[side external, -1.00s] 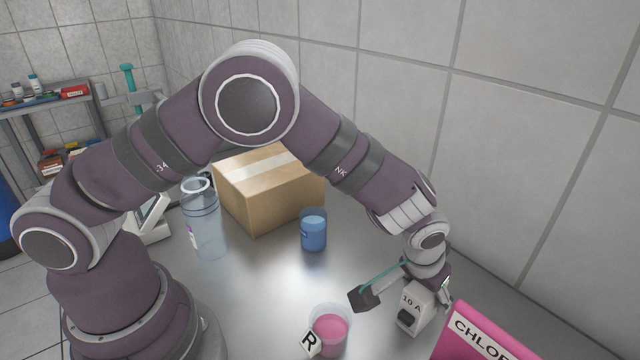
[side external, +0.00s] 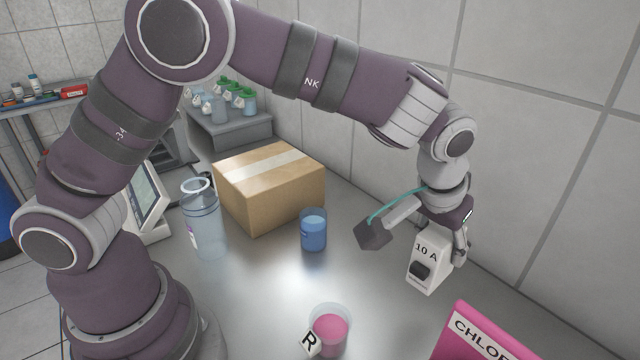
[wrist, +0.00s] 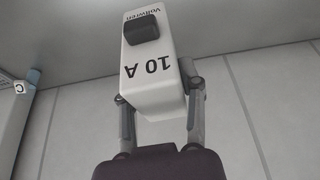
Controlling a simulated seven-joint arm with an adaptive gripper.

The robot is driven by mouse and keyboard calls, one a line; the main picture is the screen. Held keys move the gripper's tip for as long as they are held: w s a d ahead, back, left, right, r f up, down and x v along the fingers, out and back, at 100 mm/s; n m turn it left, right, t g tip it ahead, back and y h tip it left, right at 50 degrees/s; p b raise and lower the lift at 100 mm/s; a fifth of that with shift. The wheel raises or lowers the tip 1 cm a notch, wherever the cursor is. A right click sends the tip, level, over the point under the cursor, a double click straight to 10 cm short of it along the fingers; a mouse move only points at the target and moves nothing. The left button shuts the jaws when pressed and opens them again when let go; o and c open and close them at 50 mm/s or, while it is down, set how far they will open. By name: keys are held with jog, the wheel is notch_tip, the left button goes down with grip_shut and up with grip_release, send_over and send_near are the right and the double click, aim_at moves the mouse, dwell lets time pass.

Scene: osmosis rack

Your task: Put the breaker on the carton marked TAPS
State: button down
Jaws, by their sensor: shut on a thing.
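The breaker (side external: 424,262) is a white block marked 10 A with a black switch. My gripper (side external: 440,244) is shut on it and holds it up above the metal table, near the wall at the right. In the wrist view the breaker (wrist: 150,65) sits between the two fingers of my gripper (wrist: 160,105), its label upside down. A brown cardboard carton (side external: 268,188) with pale tape across its top stands at the back middle. No TAPS marking shows on its visible faces. Its top is bare.
A blue-filled beaker (side external: 313,230) stands before the carton, with a tall clear vessel (side external: 203,220) to its left. A pink-filled beaker (side external: 330,330) by an R tag is at the front. A pink CHLOR-labelled box (side external: 485,335) is front right. Bottles (side external: 235,95) stand behind on a grey stand.

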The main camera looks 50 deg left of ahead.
jog(key=w+a+r+n+y, duration=0.1)
jog(key=w+a+r+n, duration=0.1)
jog(key=a, duration=0.5)
jog(key=w+a+r+n+g+y, duration=0.1)
jog(key=a+r+n, duration=0.15)
jog(key=a, duration=0.45)
jog(key=w+a+r+n, duration=0.2)
jog(key=a+n, duration=0.1)
jog(key=a, duration=0.5)
jog(key=s+a+r+n+g+y, duration=0.15)
jog(key=s+a, duration=0.25)
jog(key=a, duration=0.4)
jog(key=s+a+r+n, duration=0.3)
jog(key=s+a, duration=0.1)
jog(key=a, duration=0.5)
send_over(265, 156)
jog(key=d, duration=0.2)
jog(key=shift+n, duration=0.4)
jog(key=f, duration=0.6)
jog(key=s+f, duration=0.1)
jog(key=f, duration=0.3)
jog(key=shift+d, duration=0.1)
jog(key=shift+f+g, duration=0.1)
jog(key=shift+g, duration=0.15)
jog(key=c, duration=0.6)
grip_release()
jog(key=shift+c, duration=0.2)
